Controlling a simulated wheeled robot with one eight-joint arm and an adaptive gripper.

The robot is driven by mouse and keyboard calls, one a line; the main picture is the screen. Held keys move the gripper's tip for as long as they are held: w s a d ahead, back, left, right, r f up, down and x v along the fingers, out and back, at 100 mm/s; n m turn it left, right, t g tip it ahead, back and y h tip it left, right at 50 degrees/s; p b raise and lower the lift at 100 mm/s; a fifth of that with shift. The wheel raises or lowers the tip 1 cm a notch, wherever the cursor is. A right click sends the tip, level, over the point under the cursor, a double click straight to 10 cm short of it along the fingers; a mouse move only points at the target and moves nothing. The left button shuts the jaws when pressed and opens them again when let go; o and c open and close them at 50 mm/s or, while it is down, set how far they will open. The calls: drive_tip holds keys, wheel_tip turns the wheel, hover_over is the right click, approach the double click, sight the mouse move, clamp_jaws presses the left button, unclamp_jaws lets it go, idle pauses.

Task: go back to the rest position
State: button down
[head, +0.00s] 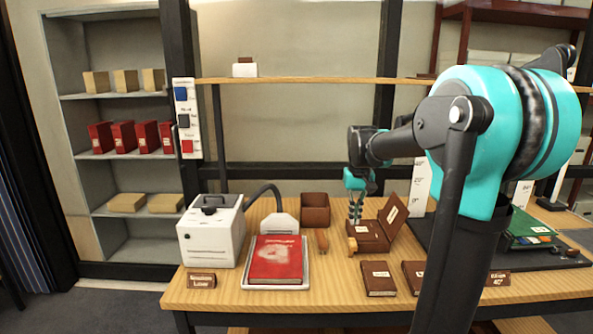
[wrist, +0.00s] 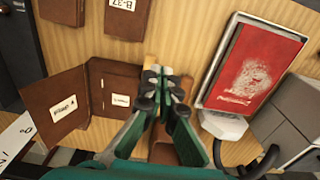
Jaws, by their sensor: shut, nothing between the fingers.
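My gripper (head: 355,212) is shut and empty. In the head view it points down over the wooden table (head: 335,288), beside the brown box with its lid open (head: 369,232). In the wrist view my gripper (wrist: 160,78) shows from above with its fingertips together. The open brown box (wrist: 115,90) lies just left of the fingers there. A small wooden-handled tool (head: 352,246) is close to the fingertips in the head view. I cannot tell whether the fingers touch it.
A red book (head: 276,258) lies on a white tray left of my gripper. A white machine (head: 210,238) with a dark hose stands farther left. An open brown bin (head: 315,208) stands behind. A wooden shelf (head: 300,80) runs above the table.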

drive_tip(key=s+d+f+t, duration=0.1)
drive_tip(key=s+f+t, duration=0.2)
drive_tip(key=s+f, duration=1.5)
drive_tip(key=s, duration=0.3)
drive_tip(key=shift+t, duration=0.4)
drive_tip(key=shift+s+r, duration=0.1)
